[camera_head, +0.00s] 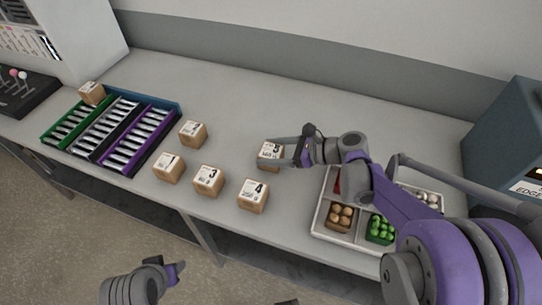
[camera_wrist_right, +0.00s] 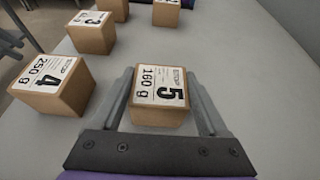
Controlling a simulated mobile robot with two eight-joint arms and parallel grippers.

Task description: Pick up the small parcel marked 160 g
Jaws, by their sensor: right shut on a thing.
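The small parcel marked 5 and 160 g (camera_wrist_right: 160,97) is a brown cardboard cube with a white label. In the head view this parcel (camera_head: 268,156) is on the grey table, right of the other parcels. My right gripper (camera_wrist_right: 160,85) is shut on it, one finger along each side. In the head view the right gripper (camera_head: 275,152) reaches it from the right and partly covers it. I cannot tell whether the parcel is lifted. My left gripper (camera_head: 178,270) is low in the head view, in front of the table, and its fingers are not clear.
Parcel 4, marked 250 g (camera_wrist_right: 52,87), stands nearby; it also shows in the head view (camera_head: 253,194). Parcel 3 (camera_head: 208,180) and others are further left. A divided tray (camera_head: 318,222) sits right, beneath my right arm. Coloured racks (camera_head: 150,150) stand left. The table behind the parcels is clear.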

